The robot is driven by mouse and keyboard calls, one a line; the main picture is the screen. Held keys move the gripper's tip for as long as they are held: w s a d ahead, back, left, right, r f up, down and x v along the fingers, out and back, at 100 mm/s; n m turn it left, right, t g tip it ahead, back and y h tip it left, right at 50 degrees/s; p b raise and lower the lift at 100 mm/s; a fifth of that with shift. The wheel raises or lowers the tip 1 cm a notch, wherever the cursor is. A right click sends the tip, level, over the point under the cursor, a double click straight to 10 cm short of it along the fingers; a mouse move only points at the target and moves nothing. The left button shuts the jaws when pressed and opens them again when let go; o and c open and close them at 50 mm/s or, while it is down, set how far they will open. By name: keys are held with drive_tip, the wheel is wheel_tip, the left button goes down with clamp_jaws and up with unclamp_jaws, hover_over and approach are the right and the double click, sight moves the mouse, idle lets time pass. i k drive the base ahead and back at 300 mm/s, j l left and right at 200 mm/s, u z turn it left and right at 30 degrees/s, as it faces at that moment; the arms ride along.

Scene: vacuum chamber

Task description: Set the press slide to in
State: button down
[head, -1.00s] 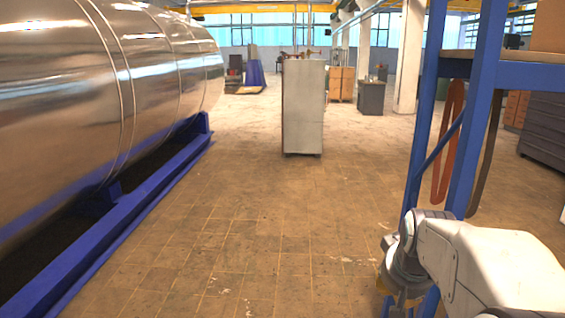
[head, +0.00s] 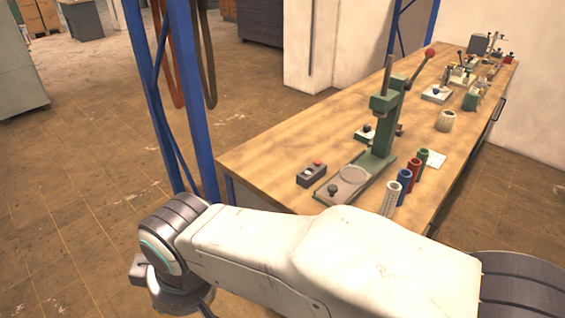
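A green press (head: 383,125) with a red-knobbed lever stands on the near part of a wooden workbench (head: 290,135). Its slide (head: 356,176), a pale plate with a round disc and a dark knob at its near end, sticks out from the press base towards the front left. My gripper (head: 172,298) is low at the left, at the end of my white arm and away from the press. Only part of it shows at the bottom edge, and its fingertips are not clear. My arm crosses in front of the near bench edge.
A control box with a red button (head: 312,174) lies left of the slide. Blue (head: 404,181), red and green cylinders stand right of it. Blue rack posts (head: 190,95) rise left of the bench. The floor (head: 75,200) at left is clear.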

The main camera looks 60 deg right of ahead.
sight(339, 190)
drive_tip(key=z, duration=2.1)
